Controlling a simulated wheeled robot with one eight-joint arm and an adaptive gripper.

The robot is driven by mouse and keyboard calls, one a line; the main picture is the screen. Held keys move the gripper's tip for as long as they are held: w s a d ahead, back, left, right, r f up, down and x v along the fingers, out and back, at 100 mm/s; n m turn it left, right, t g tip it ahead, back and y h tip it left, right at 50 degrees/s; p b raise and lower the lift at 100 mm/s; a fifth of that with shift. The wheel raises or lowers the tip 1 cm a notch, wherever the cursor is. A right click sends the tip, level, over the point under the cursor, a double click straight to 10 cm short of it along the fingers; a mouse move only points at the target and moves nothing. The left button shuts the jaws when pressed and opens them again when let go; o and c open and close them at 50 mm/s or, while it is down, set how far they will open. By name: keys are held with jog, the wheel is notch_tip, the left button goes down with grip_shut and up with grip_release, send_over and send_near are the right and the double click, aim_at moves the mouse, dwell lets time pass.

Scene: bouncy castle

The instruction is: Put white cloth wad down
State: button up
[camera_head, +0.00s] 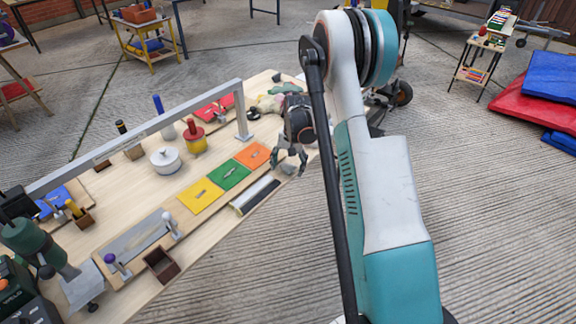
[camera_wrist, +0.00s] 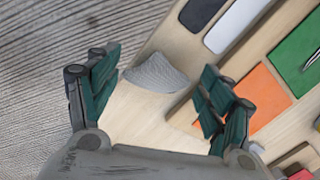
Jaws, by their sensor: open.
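The white cloth wad (camera_wrist: 157,74) is a crumpled, greyish-white lump on the bare wooden tabletop, near its edge. It shows small in the head view (camera_head: 288,169), just below my gripper (camera_head: 289,158). In the wrist view my gripper (camera_wrist: 160,66) has its two dark green fingers spread wide, with the wad lying between and beyond their tips. No finger visibly touches it. I cannot tell the exact height of the fingertips above the table.
An orange square (camera_head: 252,156), a green square (camera_head: 228,174) and a yellow square (camera_head: 200,195) lie beside the wad. A long dark-and-white tray (camera_head: 255,196) is near the table edge. A grey raised bar (camera_head: 160,122) spans the wooden table (camera_head: 150,292).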

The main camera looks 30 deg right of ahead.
jog(key=shift+r, duration=0.1)
notch_tip(320, 180, up, 12)
jog(key=d+p, duration=0.1)
jog(key=p, duration=0.3)
jog(key=shift+s, duration=0.25)
jog(key=shift+d, duration=0.1)
